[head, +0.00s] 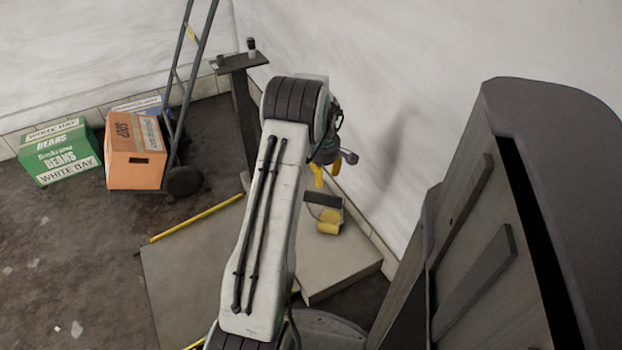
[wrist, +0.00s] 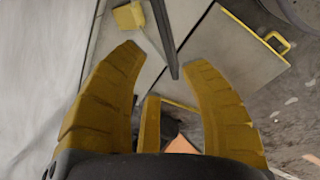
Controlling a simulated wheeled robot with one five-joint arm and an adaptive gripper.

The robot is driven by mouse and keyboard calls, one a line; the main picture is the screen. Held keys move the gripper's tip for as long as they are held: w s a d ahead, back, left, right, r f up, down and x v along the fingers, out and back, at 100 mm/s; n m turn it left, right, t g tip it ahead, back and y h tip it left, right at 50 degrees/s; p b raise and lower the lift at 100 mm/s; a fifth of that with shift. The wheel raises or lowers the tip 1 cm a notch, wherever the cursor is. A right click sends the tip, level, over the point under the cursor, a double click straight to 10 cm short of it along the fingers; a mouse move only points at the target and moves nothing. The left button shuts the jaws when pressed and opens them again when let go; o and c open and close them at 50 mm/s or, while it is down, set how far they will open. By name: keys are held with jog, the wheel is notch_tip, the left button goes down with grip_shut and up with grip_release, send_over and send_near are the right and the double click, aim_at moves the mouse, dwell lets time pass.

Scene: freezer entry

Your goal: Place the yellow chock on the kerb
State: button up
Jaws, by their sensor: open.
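The yellow chock (head: 328,228) lies on a raised grey slab by the right wall, which may be the kerb (head: 345,270). In the wrist view a yellow block (wrist: 129,16), apparently the chock, shows near the top edge, beyond the fingertips. My gripper (head: 326,174) hangs fingers down above and slightly left of the chock, apart from it. Its yellow fingers are spread in the wrist view (wrist: 165,58), with nothing between them. A dark flat piece (head: 322,200) shows just behind the chock. My arm covers part of the floor left of the slab.
A flat grey plate (head: 185,265) with a yellow edge lies on the floor to the left. A green box (head: 60,152), an orange box (head: 135,160) and a hand truck (head: 183,180) stand at the back left. A dark post (head: 242,105) stands behind. A large grey cabinet (head: 500,220) blocks the right.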

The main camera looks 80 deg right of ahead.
jog(key=w+a+r, duration=0.3)
jog(key=w+r, duration=0.1)
jog(key=w, duration=0.3)
jog(key=w+a+r, duration=0.3)
jog(key=w+r, duration=0.1)
jog(key=w, duration=0.3)
jog(key=w+a+r+t, duration=0.1)
jog(key=w+a+r, duration=0.2)
jog(key=w+a, duration=0.35)
jog(key=w+a+r, duration=0.4)
jog(key=w+a, duration=0.1)
jog(key=a, duration=0.3)
jog(key=w+a+r+n, duration=0.1)
jog(key=a+r, duration=0.1)
jog(key=a, duration=0.6)
jog(key=w+a+r, duration=0.1)
jog(key=a+r, duration=0.1)
jog(key=a, duration=0.7)
jog(key=s+a, duration=0.4)
jog(key=a, duration=0.3)
jog(key=s+a+t+y, duration=0.1)
jog(key=s+a, duration=0.4)
jog(key=a, duration=0.3)
jog(key=shift+a+y, duration=0.3)
jog(key=shift+w, duration=0.1)
